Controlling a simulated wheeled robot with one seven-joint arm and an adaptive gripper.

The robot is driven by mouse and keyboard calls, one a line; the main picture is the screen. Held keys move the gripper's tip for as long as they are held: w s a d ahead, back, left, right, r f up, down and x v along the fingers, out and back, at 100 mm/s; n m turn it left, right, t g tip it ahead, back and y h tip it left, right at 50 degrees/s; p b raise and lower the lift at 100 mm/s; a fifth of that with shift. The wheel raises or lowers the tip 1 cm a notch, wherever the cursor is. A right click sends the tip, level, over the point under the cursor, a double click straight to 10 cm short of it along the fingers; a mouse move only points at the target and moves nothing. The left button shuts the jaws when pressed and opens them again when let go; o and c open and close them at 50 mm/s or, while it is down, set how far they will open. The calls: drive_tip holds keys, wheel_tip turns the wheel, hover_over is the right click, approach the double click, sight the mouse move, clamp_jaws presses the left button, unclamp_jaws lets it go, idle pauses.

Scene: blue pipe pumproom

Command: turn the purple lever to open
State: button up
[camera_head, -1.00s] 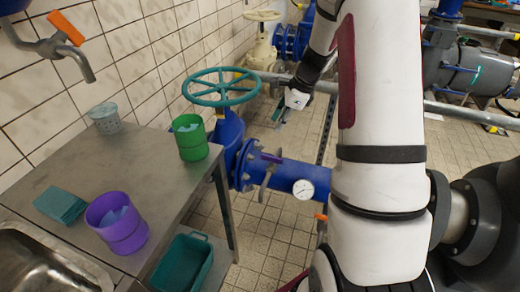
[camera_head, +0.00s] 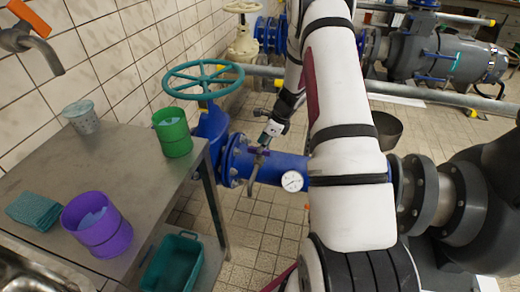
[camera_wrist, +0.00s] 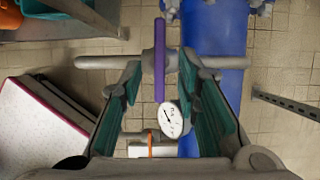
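The purple lever (camera_wrist: 160,62) points along the blue pipe in the wrist view, on a grey valve fitting with a crosswise bar. It lies between the two teal-padded fingers of my gripper (camera_wrist: 163,105), with a gap on each side. My gripper is open and apart from the lever. In the camera_head view, my gripper (camera_head: 264,140) is just above the small purple lever (camera_head: 258,151) on the blue pipe (camera_head: 274,168). The fingertips are too small there to make out exactly.
A round gauge (camera_head: 292,181) sits on the pipe close to the lever; the wrist view also shows it below the lever. A teal handwheel (camera_head: 203,80) stands at the left. A metal table (camera_head: 110,150) holds a green cup (camera_head: 173,133) and a purple cup (camera_head: 98,225).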

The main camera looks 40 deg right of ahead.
drive_tip(key=shift+x, duration=1.45)
clamp_jaws()
